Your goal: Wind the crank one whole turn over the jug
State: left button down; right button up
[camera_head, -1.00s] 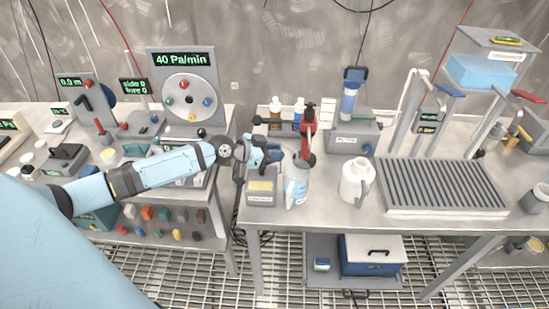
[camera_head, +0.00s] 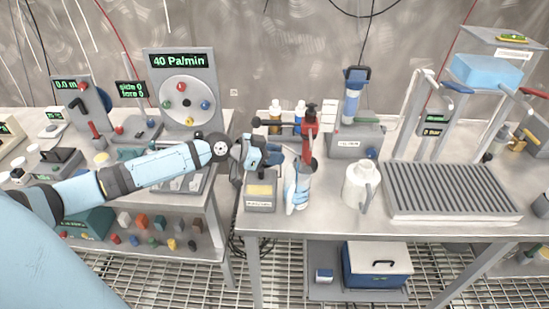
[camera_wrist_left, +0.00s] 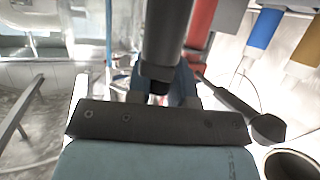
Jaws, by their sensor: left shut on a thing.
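A red pump-like body (camera_head: 310,130) with a black top stands on the right-hand bench. My left gripper (camera_head: 272,156) reaches in from the left, beside the red body and above the jug's left side. In the left wrist view the gripper (camera_wrist_left: 162,92) is shut on a dark round handle (camera_wrist_left: 168,40), which I take to be the crank's grip. A dark rod with a knob (camera_wrist_left: 266,128) shows to its right. The crank's link to the red body is hidden. My right gripper is not in view.
A small grey box with a yellow top (camera_head: 260,190) sits left of the jug. A white jug (camera_head: 360,186) stands to the right, then a ribbed grey tray (camera_head: 448,190). Bottles (camera_head: 275,115) stand behind. Bare bench lies between the two jugs.

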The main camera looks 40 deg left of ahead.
pick_arm(q)
jog(key=shift+d, duration=0.1)
jog(key=c, duration=1)
grip_release()
jog(key=shift+s, duration=0.1)
jog(key=shift+c, duration=0.2)
jog(key=shift+s+a+r, duration=0.1)
jog(key=shift+s+a, duration=0.25)
jog(key=b+v, duration=0.1)
jog(key=v, duration=1.1)
jog(key=shift+s+a+r, duration=0.2)
jog(key=shift+r, duration=0.2)
